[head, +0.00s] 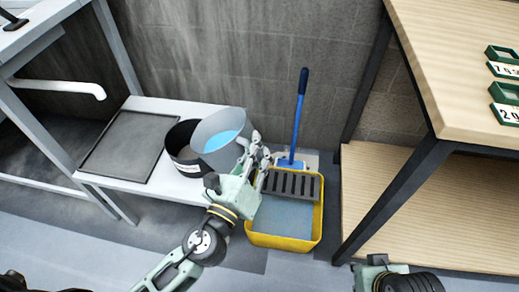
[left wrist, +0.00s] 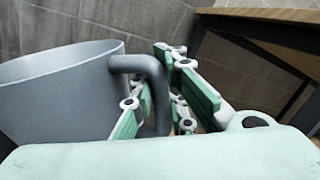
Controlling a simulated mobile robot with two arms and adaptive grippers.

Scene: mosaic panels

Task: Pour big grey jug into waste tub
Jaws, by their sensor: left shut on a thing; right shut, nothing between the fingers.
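The big grey jug (head: 215,158) holds blue liquid and shows at the right end of the white bench in the head view. My left gripper (head: 257,150) is shut on its handle, which shows between the fingers in the left wrist view (left wrist: 152,75). The jug overlaps a black tub (head: 178,150) with a white label, on its left; I cannot tell whether they touch. A yellow tub (head: 283,243) with a dark slotted grate stands on the floor below right. I cannot tell which is the waste tub. My right gripper (head: 377,262) is partly visible at the bottom, shut and empty.
A dark tray (head: 130,146) lies on the white bench (head: 190,107). A blue-handled tool (head: 300,105) stands behind the yellow tub. A wooden table (head: 455,75) with dark legs and a lower shelf (head: 400,200) stands at the right. A white pipe (head: 75,88) juts in at the left.

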